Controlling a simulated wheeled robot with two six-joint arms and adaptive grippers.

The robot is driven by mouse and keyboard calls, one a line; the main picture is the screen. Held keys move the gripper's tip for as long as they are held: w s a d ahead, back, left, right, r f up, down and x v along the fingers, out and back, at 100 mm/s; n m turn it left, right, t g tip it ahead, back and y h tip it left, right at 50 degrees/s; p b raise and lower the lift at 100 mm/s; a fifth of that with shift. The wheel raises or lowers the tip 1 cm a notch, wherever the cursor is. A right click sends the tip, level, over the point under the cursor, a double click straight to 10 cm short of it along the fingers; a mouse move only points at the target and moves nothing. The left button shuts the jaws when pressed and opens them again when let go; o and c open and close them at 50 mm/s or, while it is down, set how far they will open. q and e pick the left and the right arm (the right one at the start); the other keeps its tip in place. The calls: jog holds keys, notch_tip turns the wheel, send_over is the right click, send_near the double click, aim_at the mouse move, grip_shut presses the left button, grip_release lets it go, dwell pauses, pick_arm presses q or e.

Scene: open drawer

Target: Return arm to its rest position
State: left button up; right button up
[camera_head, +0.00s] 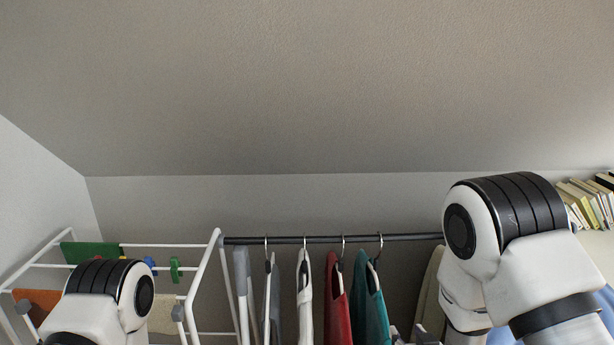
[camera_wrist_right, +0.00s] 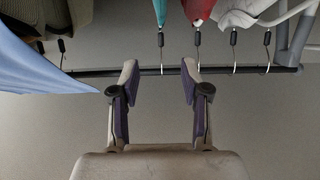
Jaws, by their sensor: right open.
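My right arm (camera_head: 515,250) is raised at the right of the head view, a white and black jointed arm. My right gripper (camera_wrist_right: 160,80) is open and empty in the right wrist view, its two purple-lined fingers apart, with a dark rail behind them. In the head view only its tips show at the bottom edge (camera_head: 408,335), close to the hanging clothes. My left arm (camera_head: 100,300) shows at the lower left, in front of a white drying rack. My left gripper is out of view.
A dark clothes rail (camera_head: 330,239) holds several garments, among them a red one (camera_head: 337,305) and a teal one (camera_head: 370,305). The white drying rack (camera_head: 205,265) stands left. Books (camera_head: 588,203) stand far right. A blue cloth (camera_wrist_right: 35,80) hangs near the right gripper. The space above is clear.

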jog(key=s+d+f+m+g, duration=0.1)
jog(key=s+d+f+g, duration=0.15)
jog(key=s+f, duration=0.6)
jog(key=s+d+f+g, duration=0.1)
jog(key=s+f+g, duration=0.3)
jog(key=s+f, duration=0.4)
jog(key=s+f+g, duration=0.2)
jog(key=s+g, duration=0.1)
jog(key=s, duration=0.4)
jog(key=s+f+g, duration=0.3)
jog(key=s+g, duration=0.1)
jog(key=s, duration=0.4)
jog(key=shift+s+d, duration=0.2)
jog(key=shift+d, duration=0.05)
jog(key=shift+r, duration=0.1)
